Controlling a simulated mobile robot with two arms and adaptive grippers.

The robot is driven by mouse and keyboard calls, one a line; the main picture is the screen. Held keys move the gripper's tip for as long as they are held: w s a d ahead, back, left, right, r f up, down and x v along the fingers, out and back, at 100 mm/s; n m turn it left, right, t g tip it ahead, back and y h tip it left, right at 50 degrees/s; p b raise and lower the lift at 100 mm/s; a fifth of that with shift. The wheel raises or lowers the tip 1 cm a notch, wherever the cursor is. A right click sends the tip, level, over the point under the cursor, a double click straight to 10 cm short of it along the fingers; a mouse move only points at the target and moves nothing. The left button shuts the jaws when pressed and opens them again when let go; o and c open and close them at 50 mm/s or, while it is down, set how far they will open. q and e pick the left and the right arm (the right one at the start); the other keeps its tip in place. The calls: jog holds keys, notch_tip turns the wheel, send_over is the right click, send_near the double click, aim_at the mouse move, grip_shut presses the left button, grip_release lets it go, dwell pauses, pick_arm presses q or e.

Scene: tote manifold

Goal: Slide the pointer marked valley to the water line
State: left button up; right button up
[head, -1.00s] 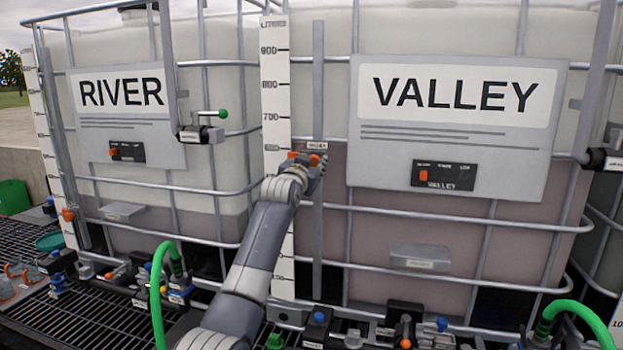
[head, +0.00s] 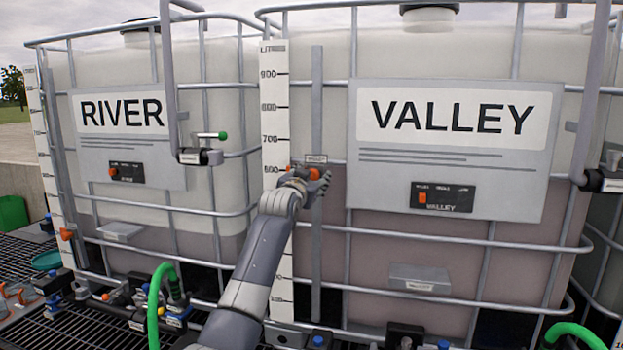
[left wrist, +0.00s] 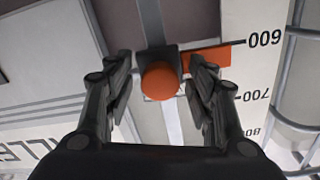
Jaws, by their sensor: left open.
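The valley pointer is a dark slider with a round orange knob (left wrist: 160,80) and a flat orange flag (left wrist: 207,58) reaching the white scale (left wrist: 260,70). It sits on a vertical grey rail (head: 317,240) left of the VALLEY sign. In the head view its orange flag (head: 289,168) shows close to the 600 mark. My right gripper is not in view.
Cage bars (head: 435,213) run around both tanks. The RIVER tank has its own orange pointer (head: 67,234) at far left. A green-tipped valve handle (head: 221,135) juts out left of the scale. Green hoses (head: 155,300) and fittings lie below.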

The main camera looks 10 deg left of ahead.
pick_arm(q)
jog(key=s, duration=1.2)
jog(key=shift+a, duration=0.2)
